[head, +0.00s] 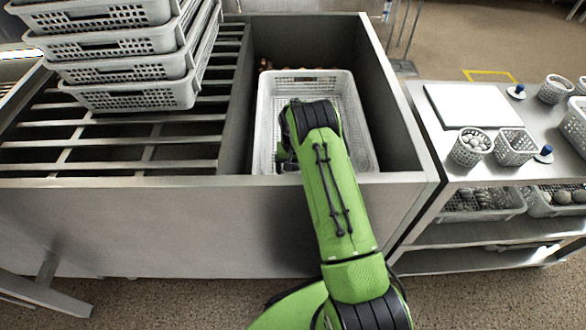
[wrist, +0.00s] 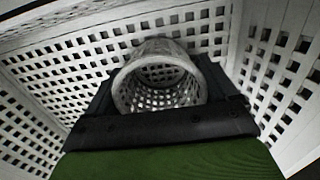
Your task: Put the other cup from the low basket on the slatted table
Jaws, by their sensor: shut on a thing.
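The low basket (head: 345,95) is a white perforated basket set down inside the metal bin, right of the slats. Its perforated walls (wrist: 65,60) surround the wrist view. The cup (wrist: 125,92) is a small white-grey perforated cup with its open mouth toward the wrist camera. My gripper (wrist: 160,98) is shut on the cup, inside the basket, and its fingers show on both sides of the cup. In the head view my green arm reaches into the basket and hides the gripper and the cup. The slatted table (head: 120,139) is on the left, with metal slats.
A stack of grey-white baskets (head: 130,70) stands on the slats at the back. The bin's metal walls (head: 385,90) rise around the low basket. The front slats are bare. A steel side table (head: 470,175) on the right holds a white board, baskets and cups.

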